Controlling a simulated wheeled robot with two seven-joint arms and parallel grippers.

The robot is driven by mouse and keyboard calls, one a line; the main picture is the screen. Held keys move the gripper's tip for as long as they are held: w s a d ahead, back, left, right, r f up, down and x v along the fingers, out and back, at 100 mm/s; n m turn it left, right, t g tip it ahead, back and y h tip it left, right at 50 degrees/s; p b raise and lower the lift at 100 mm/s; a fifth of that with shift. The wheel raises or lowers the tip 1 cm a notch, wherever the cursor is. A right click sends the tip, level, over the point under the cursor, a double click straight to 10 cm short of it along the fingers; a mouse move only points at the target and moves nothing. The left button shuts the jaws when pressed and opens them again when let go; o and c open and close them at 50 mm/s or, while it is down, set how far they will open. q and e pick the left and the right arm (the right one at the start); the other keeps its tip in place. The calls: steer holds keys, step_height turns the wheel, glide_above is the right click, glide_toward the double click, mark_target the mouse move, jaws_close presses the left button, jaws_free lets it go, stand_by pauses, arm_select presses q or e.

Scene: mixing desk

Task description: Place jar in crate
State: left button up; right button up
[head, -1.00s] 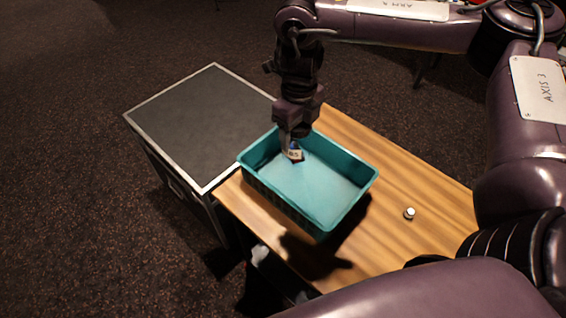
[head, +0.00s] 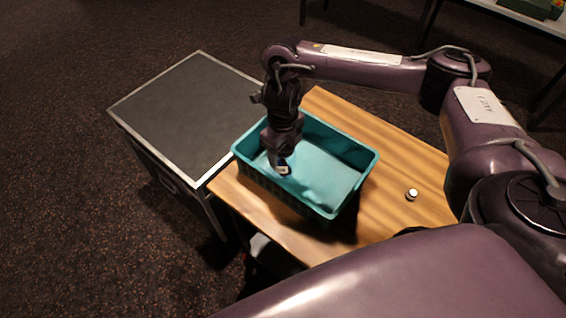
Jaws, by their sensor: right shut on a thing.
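A teal rectangular crate (head: 345,143) stands on the wooden table, open at the top. My right gripper (head: 278,166) points down over the left part of the crate, near its front-left wall. It is shut on a small jar (head: 283,170) with a pale label and dark marks. The jar is partly hidden by the fingers. It shows against the crate's inside; I cannot tell whether it touches the floor of the crate. My left gripper is not in view.
A small white-topped round object (head: 411,194) stands on the wooden table (head: 395,165) right of the crate. A dark case with metal edges (head: 190,115) adjoins the table on the left. The table's right part is mostly clear.

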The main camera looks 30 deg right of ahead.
steer(key=shift+f, duration=0.8)
step_height(320, 180, down, 3)
steer(key=shift+f+b, duration=0.15)
steer(key=shift+b, duration=0.55)
steer(key=shift+f, duration=0.1)
steer(key=shift+f, duration=0.2)
steer(key=o, duration=0.8)
steer(key=shift+r, duration=0.15)
